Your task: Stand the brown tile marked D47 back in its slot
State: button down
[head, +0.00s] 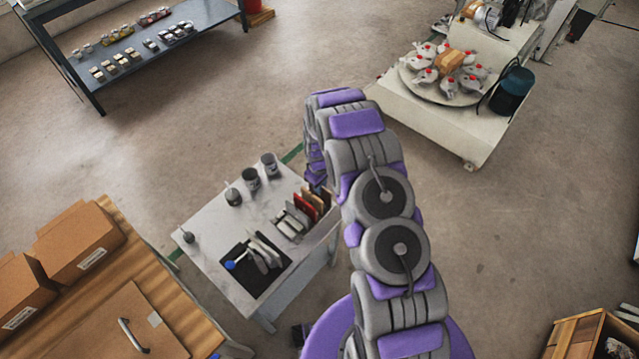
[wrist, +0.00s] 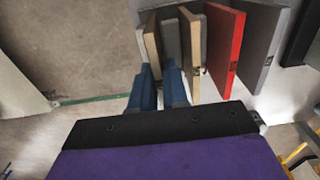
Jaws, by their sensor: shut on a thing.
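In the wrist view my gripper (wrist: 158,88) has its two blue fingers closed around the lower end of a narrow tan-brown tile (wrist: 152,45). I cannot read a D47 mark on it. In the head view the row of tiles (head: 304,207) stands on the white table; my arm hides the gripper.
The white table (head: 215,228) also holds grey cups (head: 251,179) and a black mat (head: 270,285) with tools. A wooden bench (head: 160,275) with boxes stands at the lower left. A machine with a round turntable (head: 425,92) is at the upper right. Open floor lies between.

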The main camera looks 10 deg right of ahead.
jog(key=shift+f, duration=0.7)
jog(key=c, duration=1.1)
grip_release()
jog(key=shift+o, duration=0.2)
jog(key=shift+r, duration=0.15)
notch_tip(320, 180, up, 17)
jog(key=p, duration=0.3)
